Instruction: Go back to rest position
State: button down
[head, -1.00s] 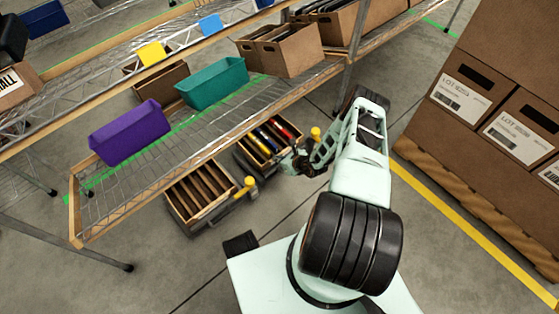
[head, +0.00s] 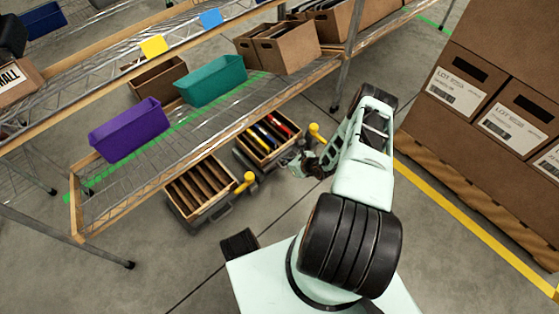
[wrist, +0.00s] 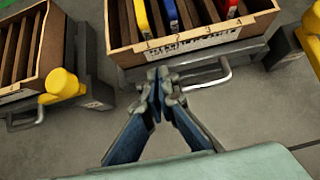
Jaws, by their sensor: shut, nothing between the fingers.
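My gripper (wrist: 159,92) is shut and empty in the wrist view, its fingertips together just in front of a slotted wooden carton (wrist: 190,47). In the head view my gripper (head: 304,164) is small, to the right of that carton (head: 262,161). The carton is tilted on a dark stand and holds a red, a blue and a yellow item in numbered slots. A second slotted carton (head: 187,214) to its left looks empty; it also shows at the left of the wrist view (wrist: 42,45).
A wire shelf with a purple bin (head: 130,130), a teal bin (head: 212,82) and cardboard boxes (head: 288,47) stands close behind. Stacked boxes on a pallet (head: 490,205) are at the right. Yellow-knobbed posts (head: 246,181) stand beside the cartons.

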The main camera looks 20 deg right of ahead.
jog(key=p+v, duration=0.3)
jog(key=v, duration=0.6)
jog(key=shift+w+r, duration=0.1)
